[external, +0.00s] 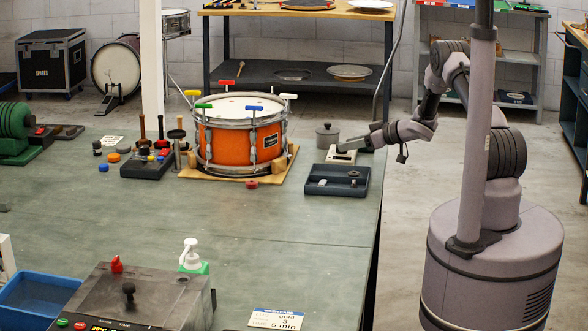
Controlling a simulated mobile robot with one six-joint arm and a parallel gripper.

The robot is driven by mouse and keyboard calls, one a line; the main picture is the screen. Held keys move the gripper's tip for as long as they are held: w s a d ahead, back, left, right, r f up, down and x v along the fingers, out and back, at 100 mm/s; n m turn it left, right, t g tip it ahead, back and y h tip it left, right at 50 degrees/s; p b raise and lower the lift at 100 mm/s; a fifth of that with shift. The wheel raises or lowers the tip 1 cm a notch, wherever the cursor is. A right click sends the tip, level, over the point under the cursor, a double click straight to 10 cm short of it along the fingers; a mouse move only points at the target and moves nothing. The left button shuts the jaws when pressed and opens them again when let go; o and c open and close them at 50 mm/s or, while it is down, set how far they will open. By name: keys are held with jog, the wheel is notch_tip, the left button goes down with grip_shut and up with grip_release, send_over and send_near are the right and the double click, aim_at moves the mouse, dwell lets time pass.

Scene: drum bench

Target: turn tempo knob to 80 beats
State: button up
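No knob can be made out as the tempo knob, and no beat marks are readable. A small cream box (334,157) stands on the green bench (250,225) near its right edge, just right of the orange drum (228,141). My gripper (346,147) reaches in from the right, low over the top of this box. It hides part of the box's top. The fingers are too small and dark to tell whether they are open or shut, or whether they touch anything.
A dark tray (322,188) lies in front of the cream box, and a grey lidded pot (327,135) stands behind it. Several coloured drum keys top the drum. A grey machine (130,300) and a blue bin (38,298) stand in the foreground. The bench's middle is clear.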

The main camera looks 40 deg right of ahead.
jog(key=shift+x, duration=0.9)
jog(key=shift+r, duration=0.1)
grip_shut()
jog(key=shift+d+r+y+p, duration=0.1)
jog(key=shift+r+y+p, duration=0.2)
jog(key=shift+p, duration=0.3)
jog(key=shift+f+n+y+p, duration=0.1)
jog(key=shift+n+y+p, duration=0.25)
jog(key=shift+n, duration=0.25)
jog(key=shift+f+g+y, duration=0.2)
jog(key=shift+g+y, duration=0.05)
jog(key=shift+g, duration=0.15)
grip_release()
